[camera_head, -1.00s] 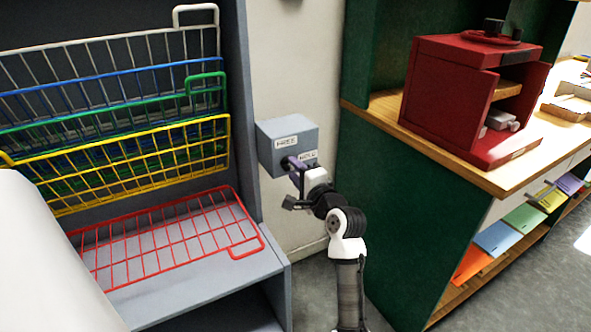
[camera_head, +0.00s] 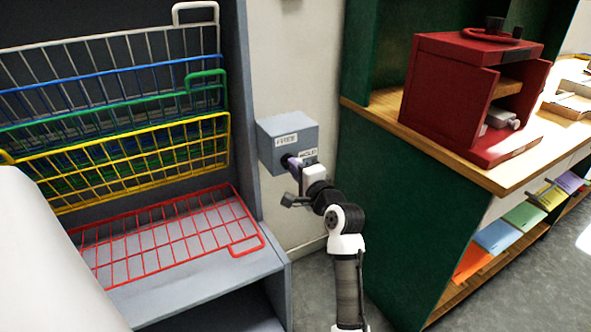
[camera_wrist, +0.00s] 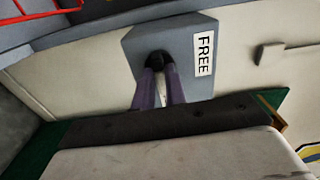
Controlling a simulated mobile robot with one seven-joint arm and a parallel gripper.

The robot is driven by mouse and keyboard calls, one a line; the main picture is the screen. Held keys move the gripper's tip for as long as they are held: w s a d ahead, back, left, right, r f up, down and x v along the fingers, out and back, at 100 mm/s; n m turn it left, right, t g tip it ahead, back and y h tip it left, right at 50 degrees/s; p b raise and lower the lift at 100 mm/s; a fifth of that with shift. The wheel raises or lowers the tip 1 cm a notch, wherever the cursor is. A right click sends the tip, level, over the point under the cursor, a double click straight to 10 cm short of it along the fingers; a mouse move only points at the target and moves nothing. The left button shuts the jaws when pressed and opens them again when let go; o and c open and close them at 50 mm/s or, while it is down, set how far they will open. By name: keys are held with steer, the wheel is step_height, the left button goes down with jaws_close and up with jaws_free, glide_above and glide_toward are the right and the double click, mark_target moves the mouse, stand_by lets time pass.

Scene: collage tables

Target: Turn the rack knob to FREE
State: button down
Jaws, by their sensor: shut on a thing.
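The rack knob box (camera_head: 272,155) is a grey box on the wall beside the rack. A FREE label (camera_head: 287,139) is at its upper front and a HOLD label (camera_head: 308,154) at its right. In the wrist view the box (camera_wrist: 150,38) fills the top middle, with the FREE label (camera_wrist: 204,54) to the right of the knob. The dark knob (camera_wrist: 158,59) is mostly hidden by my fingers. My gripper (camera_head: 289,161) is shut on it; its purple fingers (camera_wrist: 160,72) reach the knob in the wrist view. Which label the knob points to cannot be told.
The rack's coloured wire shelves stand left of the box, the red shelf (camera_head: 170,235) lowest and flat. A green cabinet (camera_head: 385,190) with a wooden top is close on the right and bears a red box (camera_head: 450,95). Bare wall lies between.

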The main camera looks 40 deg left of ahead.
steer(key=n+b, duration=1)
steer(key=n, duration=0.7)
steer(key=shift+f, duration=0.1)
steer(key=shift+n, duration=0.5)
steer(key=c, duration=1.4)
jaws_free()
steer(key=shift+c, duration=0.2)
steer(key=shift+d, duration=0.1)
